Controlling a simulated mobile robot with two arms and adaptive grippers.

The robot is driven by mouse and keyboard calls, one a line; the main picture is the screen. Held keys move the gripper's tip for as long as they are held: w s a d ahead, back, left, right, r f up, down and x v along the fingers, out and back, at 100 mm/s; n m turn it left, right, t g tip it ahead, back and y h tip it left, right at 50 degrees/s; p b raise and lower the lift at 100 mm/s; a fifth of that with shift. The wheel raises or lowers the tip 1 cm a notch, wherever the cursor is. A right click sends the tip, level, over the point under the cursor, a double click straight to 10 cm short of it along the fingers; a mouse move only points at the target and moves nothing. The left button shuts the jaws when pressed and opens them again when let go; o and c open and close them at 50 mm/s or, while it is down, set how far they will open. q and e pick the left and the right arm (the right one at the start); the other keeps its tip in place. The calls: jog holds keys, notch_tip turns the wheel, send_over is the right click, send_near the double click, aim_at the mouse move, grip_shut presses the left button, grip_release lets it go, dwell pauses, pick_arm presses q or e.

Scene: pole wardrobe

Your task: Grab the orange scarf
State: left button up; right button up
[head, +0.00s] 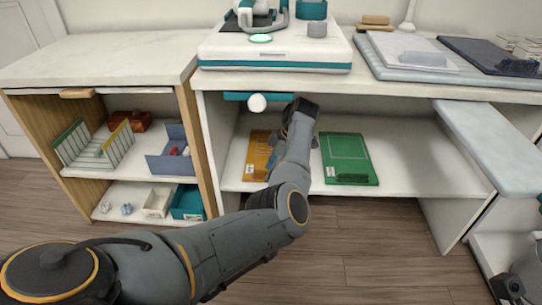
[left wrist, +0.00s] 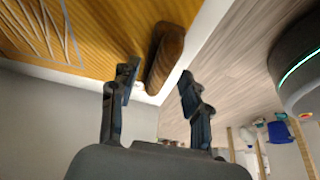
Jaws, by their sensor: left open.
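The orange scarf (head: 257,155) lies flat and folded on the white shelf under the middle counter in the head view. Part of it is hidden behind my left arm. In the left wrist view the orange scarf (left wrist: 85,40) fills the upper left with pale line patterns. A rounded brown fold or edge (left wrist: 165,57) shows beside it. My left gripper (left wrist: 157,84) is open, its two fingertips close to the scarf on either side of this rounded piece. I cannot tell whether they touch it. My right gripper does not show.
A green folded cloth (head: 347,158) lies right of my arm on the same shelf. A teal bar with a white knob (head: 257,102) hangs above. A side cubby (head: 70,172) holds racks and boxes. A pale blue board (head: 490,145) juts out at the right.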

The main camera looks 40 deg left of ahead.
pick_arm(q)
grip_shut()
dwell(0.5)
